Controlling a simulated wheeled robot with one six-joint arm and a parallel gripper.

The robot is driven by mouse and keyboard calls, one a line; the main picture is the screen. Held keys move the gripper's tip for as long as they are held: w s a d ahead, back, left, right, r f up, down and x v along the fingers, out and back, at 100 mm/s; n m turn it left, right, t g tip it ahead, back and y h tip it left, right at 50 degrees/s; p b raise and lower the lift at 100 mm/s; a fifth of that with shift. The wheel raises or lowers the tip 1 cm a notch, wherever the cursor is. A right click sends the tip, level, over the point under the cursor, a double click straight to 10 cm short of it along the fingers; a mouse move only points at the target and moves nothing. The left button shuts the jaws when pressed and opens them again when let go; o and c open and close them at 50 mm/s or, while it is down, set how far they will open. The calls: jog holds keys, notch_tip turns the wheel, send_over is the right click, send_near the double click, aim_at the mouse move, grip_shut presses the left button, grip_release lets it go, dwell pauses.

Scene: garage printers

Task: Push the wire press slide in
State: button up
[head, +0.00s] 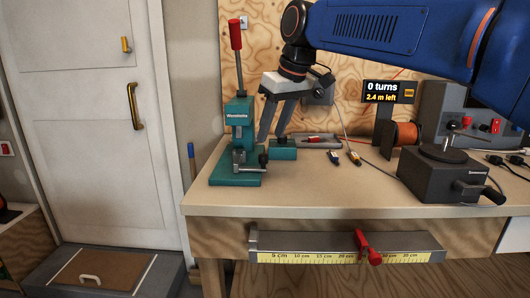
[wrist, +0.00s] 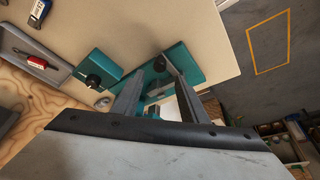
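The wire press (head: 238,125) is teal with a tall red-handled lever and stands upright at the left end of the bench. Low on its right side, a short grey slide with a dark knob (head: 263,158) sticks out to the right. The press base (wrist: 196,62) and a dark knob (wrist: 160,63) also show in the wrist view, partly behind my fingers. My gripper (head: 271,139) points down just right of the press, above and near the knob. Its fingers (wrist: 152,68) are apart with nothing clearly held between them. Contact with the slide cannot be told.
A small teal block (head: 284,152) stands right of the press, with a grey tray (head: 318,142) beyond it. An orange spool (head: 404,134) and a dark cranked winder (head: 437,175) stand farther right. The front middle of the bench (head: 310,190) is clear.

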aim_at(264, 155)
jog(key=x, duration=0.7)
jog(key=shift+f, duration=0.4)
jog(key=shift+c, duration=0.6)
